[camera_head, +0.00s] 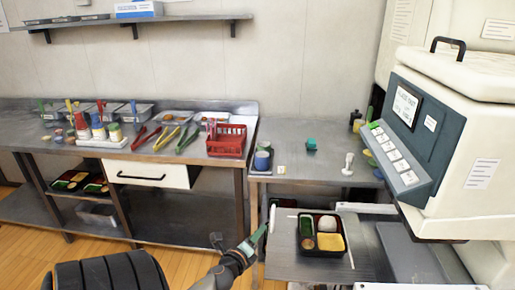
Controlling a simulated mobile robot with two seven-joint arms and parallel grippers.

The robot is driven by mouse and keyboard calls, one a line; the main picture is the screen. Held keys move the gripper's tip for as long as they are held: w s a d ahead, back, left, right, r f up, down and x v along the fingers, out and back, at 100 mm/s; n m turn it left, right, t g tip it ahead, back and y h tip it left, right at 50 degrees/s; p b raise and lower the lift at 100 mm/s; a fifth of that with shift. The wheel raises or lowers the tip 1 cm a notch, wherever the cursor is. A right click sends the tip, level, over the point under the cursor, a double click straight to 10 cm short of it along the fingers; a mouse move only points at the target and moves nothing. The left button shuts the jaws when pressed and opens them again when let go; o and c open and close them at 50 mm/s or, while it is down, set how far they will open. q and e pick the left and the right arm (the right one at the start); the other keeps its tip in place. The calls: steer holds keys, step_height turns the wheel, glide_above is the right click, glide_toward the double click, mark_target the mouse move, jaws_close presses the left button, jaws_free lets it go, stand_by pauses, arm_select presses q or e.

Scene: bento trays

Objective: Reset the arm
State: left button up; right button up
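My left gripper (246,249) is low in the middle of the head view, left of the bento tray. It appears shut on a green-handled utensil (258,236), which slants up to the right and has a pale end. The fingers are small and partly hidden by the handle. The black bento tray (322,254) lies on a metal surface, with green, white, brownish and yellow contents in its compartments. The utensil's pale end is just left of the tray, and I see a gap between them. My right gripper is not in view.
A large white machine (455,130) with a button panel fills the right side. A steel counter (305,135) runs along the wall. It carries a red basket (226,140), several tongs and colored bottles. A white drawer (148,174) and a lower shelf sit beneath it.

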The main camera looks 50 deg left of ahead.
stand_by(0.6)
arm_select(q)
steer(key=s+d+n+g+h, duration=0.3)
steer(key=s+d+n, duration=0.3)
steer(key=d, duration=0.4)
steer(key=s+d+n+g+h, duration=0.2)
steer(key=s+d+n+g, duration=0.25)
steer(key=d, duration=0.55)
steer(key=s+d+n+g+h, duration=0.3)
steer(key=s+d+n, duration=0.35)
steer(key=d, duration=0.35)
steer(key=w+d+f+t+h+p, duration=0.1)
steer(key=w+d+f+t+p, duration=0.2)
steer(key=f+t, duration=0.3)
step_height(320, 180, down, 2)
steer(key=shift+w+d+f+h, duration=0.1)
steer(key=shift+w+d+h, duration=0.35)
steer(key=shift+w, duration=0.2)
